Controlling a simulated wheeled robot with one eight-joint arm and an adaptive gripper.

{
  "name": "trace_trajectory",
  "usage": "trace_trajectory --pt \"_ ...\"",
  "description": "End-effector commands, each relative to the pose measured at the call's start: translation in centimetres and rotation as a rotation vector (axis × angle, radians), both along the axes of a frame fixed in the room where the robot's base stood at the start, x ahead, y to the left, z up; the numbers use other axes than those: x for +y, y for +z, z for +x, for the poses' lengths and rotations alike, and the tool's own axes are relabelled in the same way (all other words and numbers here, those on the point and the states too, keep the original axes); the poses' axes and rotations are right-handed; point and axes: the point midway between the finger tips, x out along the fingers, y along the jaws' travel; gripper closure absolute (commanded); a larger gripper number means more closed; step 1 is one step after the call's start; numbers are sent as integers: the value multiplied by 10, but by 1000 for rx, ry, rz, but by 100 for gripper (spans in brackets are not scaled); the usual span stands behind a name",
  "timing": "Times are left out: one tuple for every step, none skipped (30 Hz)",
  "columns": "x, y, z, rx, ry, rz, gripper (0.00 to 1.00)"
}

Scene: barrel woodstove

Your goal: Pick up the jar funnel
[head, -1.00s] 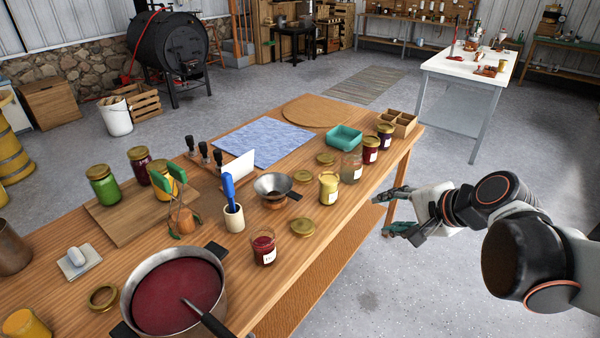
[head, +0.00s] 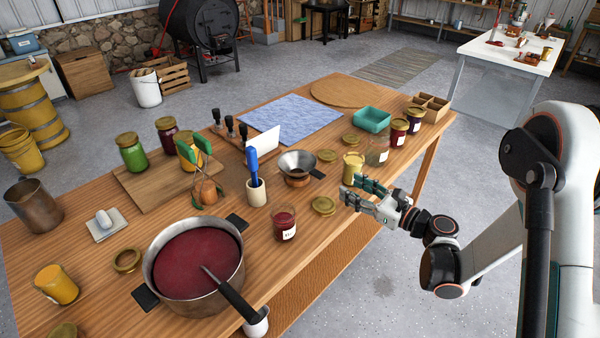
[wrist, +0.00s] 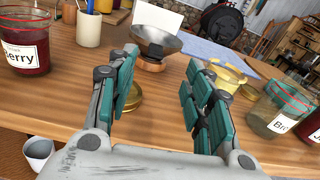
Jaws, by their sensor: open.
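The jar funnel (head: 298,162) is a grey metal cone with a dark handle pointing right. It sits on a wooden ring stand on the table, right of the cup with the blue-handled tool. In the wrist view the funnel (wrist: 157,40) shows ahead, in line with the gap between the fingers. My gripper (head: 356,190) is open and empty at the table's right edge, apart from the funnel. Its teal-padded fingers (wrist: 158,88) frame bare wood and a gold lid (wrist: 132,95) partly hidden by the left finger.
A red jar (head: 284,224) and a gold lid (head: 324,205) lie nearer the front. A pot (head: 160,285) stands at the front.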

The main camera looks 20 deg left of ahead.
Motion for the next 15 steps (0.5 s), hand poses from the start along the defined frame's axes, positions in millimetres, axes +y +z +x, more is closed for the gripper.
trace_trajectory --pt "2 -6 0 20 3 28 53" --pt "2 -8 -1 31 4 41 53" --pt "3 -10 -1 43 5 57 53" --pt "4 -11 -1 48 6 64 53" --pt "5 -11 -1 53 7 71 53" --pt "6 -11 -1 58 8 76 53" --pt "8 -11 0 61 8 78 53" --pt "11 -11 1 61 8 79 53" --pt "14 -10 3 62 8 80 53" --pt "18 -9 4 61 9 79 53" --pt "22 -9 5 62 10 79 53" --pt "27 -8 7 62 10 79 53" --pt "31 -8 9 61 9 79 53" --pt "35 -9 11 61 9 79 53" --pt "44 -10 14 61 11 79 53"
